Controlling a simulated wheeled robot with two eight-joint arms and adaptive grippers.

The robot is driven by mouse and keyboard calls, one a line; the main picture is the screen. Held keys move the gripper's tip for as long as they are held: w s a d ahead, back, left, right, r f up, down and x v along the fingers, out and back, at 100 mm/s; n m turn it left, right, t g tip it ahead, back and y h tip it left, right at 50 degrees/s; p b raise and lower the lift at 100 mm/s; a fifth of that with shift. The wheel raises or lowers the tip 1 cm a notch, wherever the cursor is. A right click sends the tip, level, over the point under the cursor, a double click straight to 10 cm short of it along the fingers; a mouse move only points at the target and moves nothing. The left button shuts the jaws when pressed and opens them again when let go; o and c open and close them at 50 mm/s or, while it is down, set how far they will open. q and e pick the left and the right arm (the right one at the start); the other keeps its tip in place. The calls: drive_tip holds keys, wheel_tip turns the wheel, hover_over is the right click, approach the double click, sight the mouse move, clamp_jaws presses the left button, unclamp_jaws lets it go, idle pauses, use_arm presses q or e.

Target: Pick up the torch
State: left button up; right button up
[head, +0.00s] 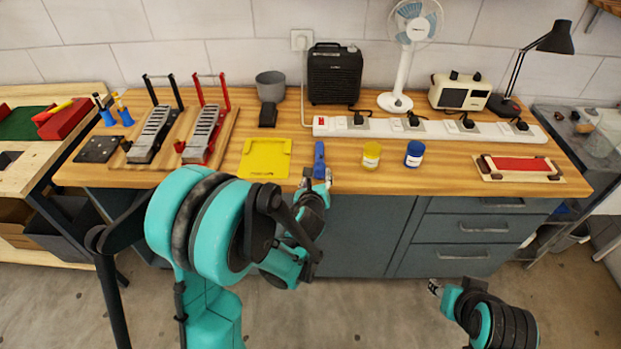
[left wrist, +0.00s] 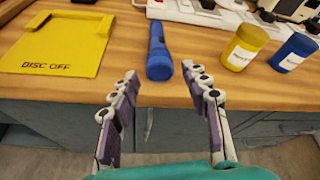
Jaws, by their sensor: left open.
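The torch is a blue cylinder lying on the wooden bench near its front edge, pointing away from me. It shows in the head view (head: 319,160) and in the left wrist view (left wrist: 158,55). My left gripper (head: 318,180) is open and empty at the bench's front edge, just short of the torch's near end. In the left wrist view its two fingers (left wrist: 160,95) stand apart, with the torch beyond and between them. My right gripper (head: 436,287) is low at the right, away from the bench; its fingers are too small to read.
A yellow tray (head: 265,158) marked "DISC OFF" lies left of the torch. A yellow jar (head: 371,156) and a blue jar (head: 414,154) stand to its right. A white power strip (head: 435,131) runs behind. The bench edge (head: 350,187) lies under the left gripper.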

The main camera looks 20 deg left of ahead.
sight(318, 171)
use_arm(q)
drive_tip(key=shift+f, duration=0.25)
drive_tip(key=w, duration=0.1)
drive_tip(key=w+f+b, duration=0.1)
drive_tip(key=w, duration=0.1)
drive_tip(key=shift+a+f+m, duration=0.15)
drive_tip(key=shift+a+m, duration=0.05)
drive_tip(key=shift+m, duration=0.1)
drive_tip(key=x, duration=0.2)
drive_tip(key=b+x, duration=0.1)
drive_tip(key=x, duration=0.1)
drive_tip(key=shift+w+a+f+b, duration=0.1)
drive_tip(key=shift+w+a+b, duration=0.15)
drive_tip(key=shift+w+b, duration=0.05)
drive_tip(key=shift+s, duration=0.1)
clamp_jaws()
